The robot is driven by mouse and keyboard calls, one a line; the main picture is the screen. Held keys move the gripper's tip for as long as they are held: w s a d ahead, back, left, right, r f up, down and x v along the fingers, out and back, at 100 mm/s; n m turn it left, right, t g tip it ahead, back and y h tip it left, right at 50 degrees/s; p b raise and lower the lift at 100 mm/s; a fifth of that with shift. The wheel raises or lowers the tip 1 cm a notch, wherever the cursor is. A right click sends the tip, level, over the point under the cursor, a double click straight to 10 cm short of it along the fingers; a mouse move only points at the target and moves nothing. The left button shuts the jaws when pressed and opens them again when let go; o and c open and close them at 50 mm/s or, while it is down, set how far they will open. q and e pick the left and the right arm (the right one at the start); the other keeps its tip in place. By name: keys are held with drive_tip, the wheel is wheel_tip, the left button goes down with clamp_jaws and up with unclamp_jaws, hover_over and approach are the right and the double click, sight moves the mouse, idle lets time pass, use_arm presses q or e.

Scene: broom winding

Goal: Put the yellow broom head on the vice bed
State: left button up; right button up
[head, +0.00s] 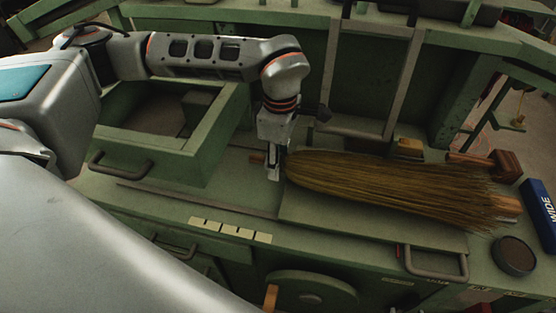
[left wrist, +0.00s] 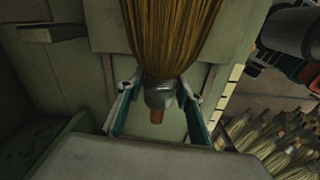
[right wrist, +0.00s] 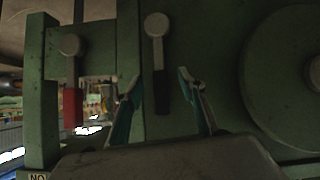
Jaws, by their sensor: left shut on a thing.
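The yellow broom head (head: 385,186) lies lengthwise over the flat green bed (head: 300,212) of the bench, its bristles spreading to the right. I cannot tell whether its whole length touches the bed. My left gripper (head: 273,172) is at its narrow left end. In the left wrist view the fingers are shut around the grey collar of the broom head (left wrist: 170,40), and a short wooden stub sticks out between them. My right gripper (right wrist: 160,88) shows only in the right wrist view. Its fingers are apart, on either side of a grey-knobbed lever (right wrist: 157,35).
An open green drawer-like box (head: 200,150) stands to the left of the bed. A wooden tool (head: 490,162), a round dark tin (head: 514,255) and a blue box (head: 541,213) are at the right. Several other broom heads (left wrist: 265,140) show in the left wrist view.

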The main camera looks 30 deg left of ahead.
use_arm(q)
drive_tip(key=o, duration=1.4)
drive_tip(key=shift+c, duration=0.2)
drive_tip(key=shift+r, duration=0.1)
wheel_tip(320, 180, up, 12)
drive_tip(key=shift+d+f+b, duration=0.1)
drive_tip(key=shift+d+b, duration=0.05)
drive_tip(key=shift+b, duration=0.35)
